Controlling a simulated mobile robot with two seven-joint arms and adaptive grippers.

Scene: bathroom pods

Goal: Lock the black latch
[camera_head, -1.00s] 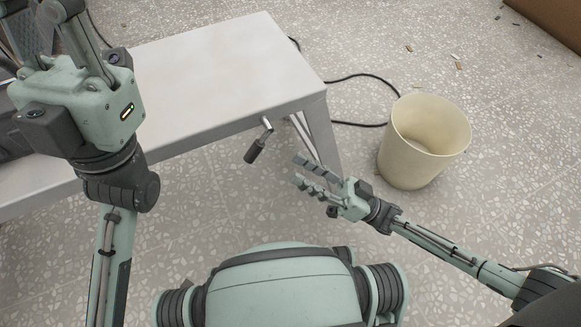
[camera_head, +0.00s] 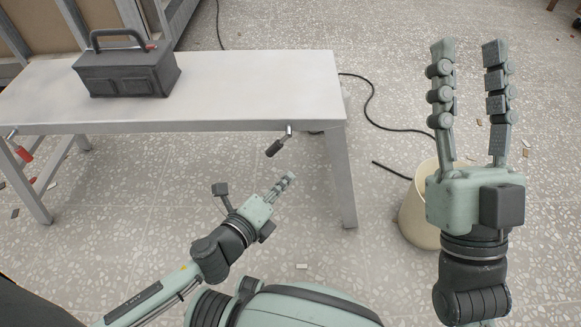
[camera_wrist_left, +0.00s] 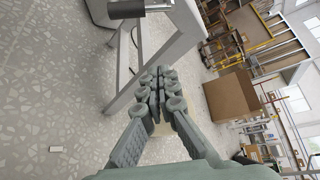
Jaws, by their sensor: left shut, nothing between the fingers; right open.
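The black latch (camera_head: 273,149) hangs from a silver pivot on the front edge of the table, near its right end. Its black handle slants down and left. A dark cylinder at the top of the left wrist view (camera_wrist_left: 126,9) looks like this handle. My left gripper (camera_head: 290,177) is shut and empty, just below and slightly right of the handle and apart from it. Its closed fingers also show in the left wrist view (camera_wrist_left: 158,80). My right gripper (camera_head: 468,45) is raised at the right, open and empty, fingers pointing up, away from the latch.
A red latch (camera_head: 23,153) hangs at the table's left end. A black toolbox (camera_head: 125,75) stands on the grey table (camera_head: 240,85). A cream bin (camera_head: 411,222) stands right of the table leg, partly behind my right gripper. A black cable (camera_head: 370,105) lies on the floor.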

